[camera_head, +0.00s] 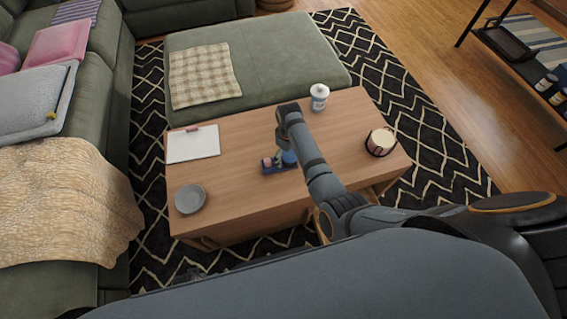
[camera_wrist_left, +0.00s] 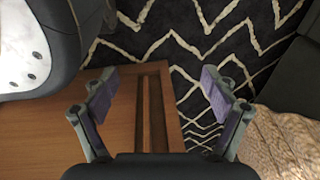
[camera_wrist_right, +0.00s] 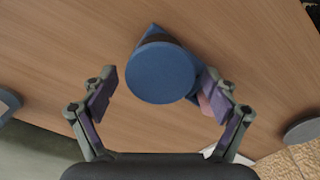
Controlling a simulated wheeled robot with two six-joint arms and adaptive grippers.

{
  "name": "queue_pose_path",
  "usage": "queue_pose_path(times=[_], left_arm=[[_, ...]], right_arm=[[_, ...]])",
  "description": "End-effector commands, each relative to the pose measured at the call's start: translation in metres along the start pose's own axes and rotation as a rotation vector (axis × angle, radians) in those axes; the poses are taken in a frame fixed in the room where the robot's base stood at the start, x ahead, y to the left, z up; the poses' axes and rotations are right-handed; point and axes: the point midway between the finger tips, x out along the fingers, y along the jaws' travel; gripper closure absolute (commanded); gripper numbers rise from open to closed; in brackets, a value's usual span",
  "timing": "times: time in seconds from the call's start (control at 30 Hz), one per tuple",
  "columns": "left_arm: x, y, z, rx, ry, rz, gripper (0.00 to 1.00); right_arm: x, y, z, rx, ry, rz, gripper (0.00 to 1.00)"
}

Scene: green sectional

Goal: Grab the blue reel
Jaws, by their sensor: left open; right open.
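The blue reel (camera_head: 289,158) is on the wooden coffee table, partly hidden behind my right arm in the head view. In the right wrist view the blue reel (camera_wrist_right: 160,72) shows its round flat face, ahead of and between the open fingers of my right gripper (camera_wrist_right: 165,100). The fingers do not touch it, as far as I can see. A small pink item (camera_wrist_right: 206,100) is beside the reel, near the right finger. My left gripper (camera_wrist_left: 158,95) is open and empty, with the table's edge and the rug behind it.
The coffee table (camera_head: 240,190) also holds a clipboard (camera_head: 194,144), a grey bowl (camera_head: 190,198), a white jar (camera_head: 319,97) and a candle-like tub (camera_head: 381,142). A green sectional (camera_head: 290,60) borders its far side. The table's middle left is clear.

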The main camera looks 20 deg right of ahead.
Motion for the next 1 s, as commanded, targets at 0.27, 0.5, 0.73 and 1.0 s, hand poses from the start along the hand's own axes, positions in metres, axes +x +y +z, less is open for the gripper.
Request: queue_pose_path(times=[0.27,0.5,0.73,1.0], left_arm=[[0.0,0.0,0.0,0.0,0.0,0.0,0.14],[0.0,0.0,0.0,0.0,0.0,0.0,0.14],[0.0,0.0,0.0,0.0,0.0,0.0,0.14],[-0.004,-0.001,0.023,0.0,-0.012,0.0,0.14]], right_arm=[[-0.001,0.0,0.0,0.0,0.0,0.0,0.37],[-0.001,0.0,0.0,0.0,0.0,0.0,0.7],[-0.001,0.0,0.0,0.0,0.001,0.0,0.74],[-0.017,0.001,-0.001,0.001,0.002,0.001,0.74]])
